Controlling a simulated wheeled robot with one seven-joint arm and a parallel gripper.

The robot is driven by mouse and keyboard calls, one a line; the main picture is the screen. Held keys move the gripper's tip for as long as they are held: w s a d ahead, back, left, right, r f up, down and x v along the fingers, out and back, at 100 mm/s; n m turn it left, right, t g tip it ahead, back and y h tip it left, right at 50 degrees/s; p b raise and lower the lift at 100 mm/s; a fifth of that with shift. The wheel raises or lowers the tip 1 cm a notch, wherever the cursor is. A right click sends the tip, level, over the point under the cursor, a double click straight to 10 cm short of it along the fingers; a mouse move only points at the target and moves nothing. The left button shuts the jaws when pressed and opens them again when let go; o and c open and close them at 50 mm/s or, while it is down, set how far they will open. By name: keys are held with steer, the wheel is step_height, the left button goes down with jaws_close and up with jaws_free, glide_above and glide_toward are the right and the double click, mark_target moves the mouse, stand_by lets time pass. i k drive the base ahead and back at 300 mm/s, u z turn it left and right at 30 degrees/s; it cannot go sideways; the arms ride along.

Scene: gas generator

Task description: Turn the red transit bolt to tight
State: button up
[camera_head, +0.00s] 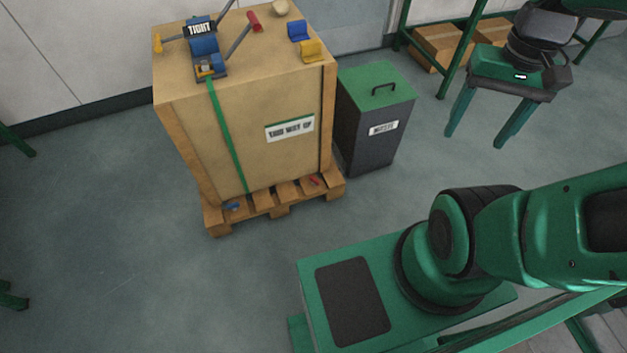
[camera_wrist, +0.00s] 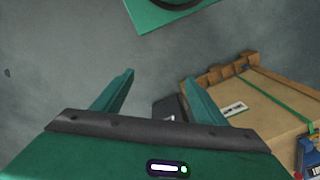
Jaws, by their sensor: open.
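A small red piece (camera_head: 314,181), which looks like the red transit bolt, sits low on the front right of the wooden pallet (camera_head: 275,210) under a large crate (camera_head: 225,140). It is too small to show its turn position. A red-ended part (camera_head: 254,20) also shows on top of the crate, beside a lever. My gripper (camera_head: 475,140) is open and empty at the upper right, well apart from the crate.
A blue piece (camera_head: 232,206) sits at the pallet's left. A green strap (camera_head: 226,135) runs down from a blue ratchet (camera_head: 205,52) near a TIGHT sign (camera_head: 200,29). A lidded waste bin (camera_head: 375,125) stands right of the crate.

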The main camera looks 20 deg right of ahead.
mark_target(315, 182)
steer(key=z, duration=2.2)
steer(key=k, duration=0.85)
steer(key=u, duration=1.75)
steer(key=i, duration=1)
